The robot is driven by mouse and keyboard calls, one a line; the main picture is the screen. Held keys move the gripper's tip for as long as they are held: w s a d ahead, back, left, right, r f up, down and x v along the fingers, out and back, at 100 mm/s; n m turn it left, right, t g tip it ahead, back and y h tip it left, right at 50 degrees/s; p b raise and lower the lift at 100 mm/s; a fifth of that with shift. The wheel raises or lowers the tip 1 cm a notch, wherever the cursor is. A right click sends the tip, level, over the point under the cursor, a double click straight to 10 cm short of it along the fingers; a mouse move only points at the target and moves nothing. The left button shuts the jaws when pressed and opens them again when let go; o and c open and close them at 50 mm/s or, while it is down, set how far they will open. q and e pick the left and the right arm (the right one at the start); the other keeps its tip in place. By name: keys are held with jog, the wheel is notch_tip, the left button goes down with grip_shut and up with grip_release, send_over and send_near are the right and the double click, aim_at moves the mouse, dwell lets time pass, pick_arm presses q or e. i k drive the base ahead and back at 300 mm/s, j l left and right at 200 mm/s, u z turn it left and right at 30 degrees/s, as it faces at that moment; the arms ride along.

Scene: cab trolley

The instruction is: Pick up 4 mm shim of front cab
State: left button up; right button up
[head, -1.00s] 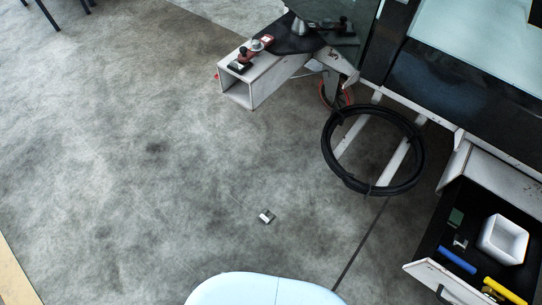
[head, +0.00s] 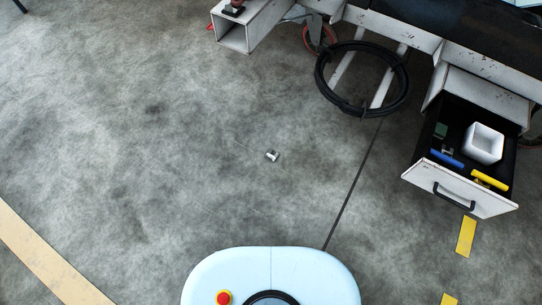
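A small pale metal piece with a dark part (head: 272,156) lies alone on the grey floor, ahead of my base. It is too small to tell whether it is the 4 mm shim. An open drawer (head: 437,178) at the right holds a small dark green block (head: 441,130), a small pale piece (head: 447,149), a blue bar (head: 447,159), a yellow bar (head: 490,180) and a white bin (head: 484,143). No shim can be made out for certain. Neither of my grippers is in view.
A black cable coil (head: 318,86) hangs by the white trolley frame (head: 383,82). A white box-shaped beam (head: 236,36) juts out at the top. Yellow floor markings (head: 466,237) lie below the drawer. The floor at left and middle is open.

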aim_at(269, 156)
jog(key=i+j+z, duration=0.15)
jog(key=j, duration=0.25)
jog(key=i+j+z, duration=0.1)
jog(key=i+j, duration=0.3)
jog(key=i+j+z, duration=0.15)
jog(key=j, duration=0.3)
jog(key=i, duration=0.05)
